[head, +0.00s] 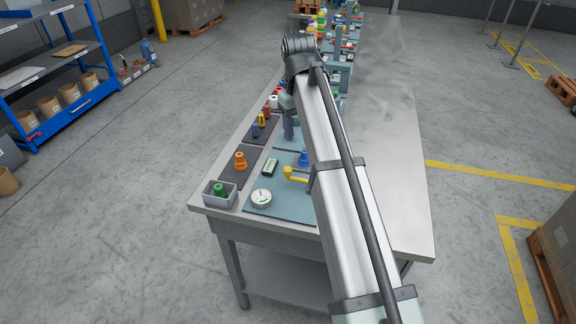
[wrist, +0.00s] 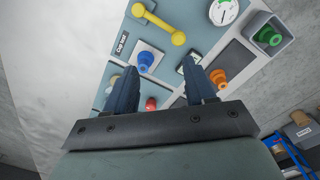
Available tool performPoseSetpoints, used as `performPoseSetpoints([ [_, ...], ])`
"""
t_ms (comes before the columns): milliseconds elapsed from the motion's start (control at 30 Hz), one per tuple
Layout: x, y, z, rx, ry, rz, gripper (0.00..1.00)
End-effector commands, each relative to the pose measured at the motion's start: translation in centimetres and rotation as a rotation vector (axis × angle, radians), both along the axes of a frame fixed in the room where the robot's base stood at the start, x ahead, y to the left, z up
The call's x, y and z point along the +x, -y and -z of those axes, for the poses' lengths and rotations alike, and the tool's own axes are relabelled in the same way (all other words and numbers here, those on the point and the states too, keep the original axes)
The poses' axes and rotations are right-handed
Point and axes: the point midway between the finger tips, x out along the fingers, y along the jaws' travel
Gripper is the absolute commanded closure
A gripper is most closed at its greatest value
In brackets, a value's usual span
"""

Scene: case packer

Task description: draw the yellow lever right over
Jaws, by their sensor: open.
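The yellow lever (head: 295,175) is on the teal panel near the front of the bench, partly hidden behind my arm in the head view. In the wrist view the yellow lever (wrist: 158,24) shows whole at the top, a bar with a rounded knob at each end. My gripper (wrist: 165,82) is open and empty, its two dark fingers apart. The lever lies beyond the fingertips, apart from them. In the head view the fingers are not clearly visible.
Near the lever are a blue knob (wrist: 145,60), a white dial gauge (head: 261,197), an orange knob (head: 240,161) and a grey bin with a green knob (head: 219,190). Several more coloured parts stand farther along the bench. The bench top (head: 395,200) right of my arm is clear.

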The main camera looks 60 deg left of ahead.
Motion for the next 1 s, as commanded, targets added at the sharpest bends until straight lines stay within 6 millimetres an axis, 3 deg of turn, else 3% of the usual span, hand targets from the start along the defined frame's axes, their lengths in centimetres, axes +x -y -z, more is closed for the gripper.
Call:
performPoseSetpoints([
  [100,-2.2,-0.9,-0.5,0.007,-0.025,-0.055,0.45],
  [333,-3.0,-1.1,0.7,0.008,-0.035,-0.074,0.45],
  [1000,-2.9,-1.1,11.4,0.008,-0.033,-0.072,0.45],
])
